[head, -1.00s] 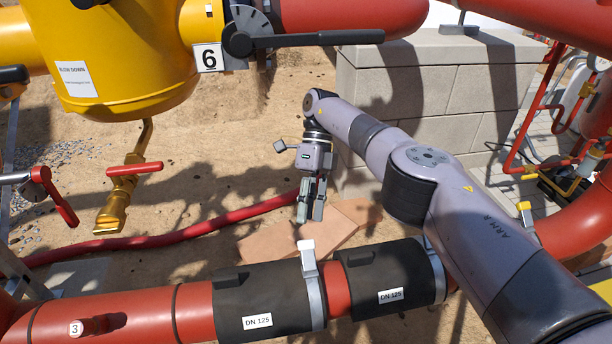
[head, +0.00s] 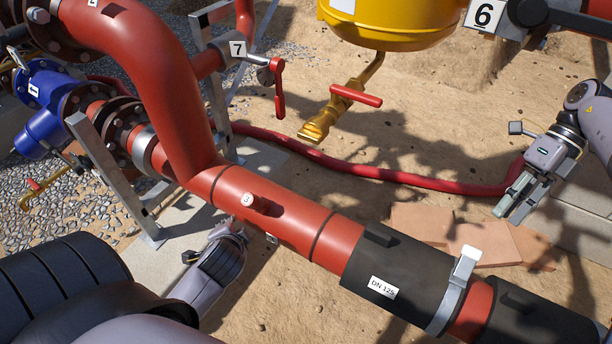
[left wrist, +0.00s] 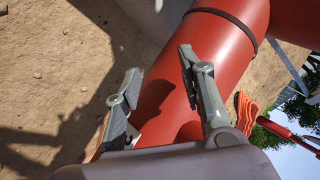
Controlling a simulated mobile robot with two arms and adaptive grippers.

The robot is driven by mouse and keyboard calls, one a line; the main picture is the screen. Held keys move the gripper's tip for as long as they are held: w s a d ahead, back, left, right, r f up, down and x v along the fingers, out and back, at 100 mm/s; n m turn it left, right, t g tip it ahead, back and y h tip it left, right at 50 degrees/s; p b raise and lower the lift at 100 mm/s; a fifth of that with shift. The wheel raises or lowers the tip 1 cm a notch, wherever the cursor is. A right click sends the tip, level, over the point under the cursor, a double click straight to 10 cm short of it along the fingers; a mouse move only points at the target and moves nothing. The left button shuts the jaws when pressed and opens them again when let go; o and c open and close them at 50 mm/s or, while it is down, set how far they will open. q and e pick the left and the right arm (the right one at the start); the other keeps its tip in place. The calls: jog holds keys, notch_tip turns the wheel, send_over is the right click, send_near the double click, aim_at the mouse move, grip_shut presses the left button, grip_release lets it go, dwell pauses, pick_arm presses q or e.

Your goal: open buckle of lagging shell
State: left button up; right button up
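A black lagging shell (head: 400,276) marked DN 125 wraps the red pipe at the lower right of the head view. A grey metal band circles its right end, with a pale buckle (head: 466,262) standing up on top. A second black shell (head: 535,325) is cut off at the bottom right. My left gripper (head: 236,232) is low beside the red pipe, well left of the shell, partly hidden in the head view. In the left wrist view its fingers (left wrist: 159,60) are apart and empty, with the pipe beyond. My right gripper (head: 515,203) hangs behind the shells, apart from them; its finger gap is unclear.
The red pipe (head: 325,238) runs diagonally and bends up at the left. A metal support post (head: 118,180) and blue valve (head: 48,95) stand there. A yellow vessel (head: 390,22) with a brass valve hangs behind. Pavers (head: 480,243) and a red hose (head: 370,172) lie on sand.

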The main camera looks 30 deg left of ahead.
pick_arm(q)
jog(key=w+a+r+n+t+y, duration=0.1)
jog(key=w+r+t, duration=0.5)
jog(key=r, duration=0.5)
jog(key=w+a+r+t, duration=0.25)
jog(key=w+r, duration=0.45)
jog(key=r, duration=0.4)
jog(key=w+d+f+m+t+h, duration=0.3)
jog(key=w+d+m+h, duration=0.7)
jog(key=d+m, duration=0.1)
jog(key=m+g+h, duration=0.3)
jog(key=g+h, duration=0.8)
jog(key=g, duration=0.7)
send_near(368, 227)
jog(key=x, duration=1)
jog(key=shift+d+f, duration=0.1)
jog(key=shift+d, duration=0.1)
jog(key=shift+c, duration=0.3)
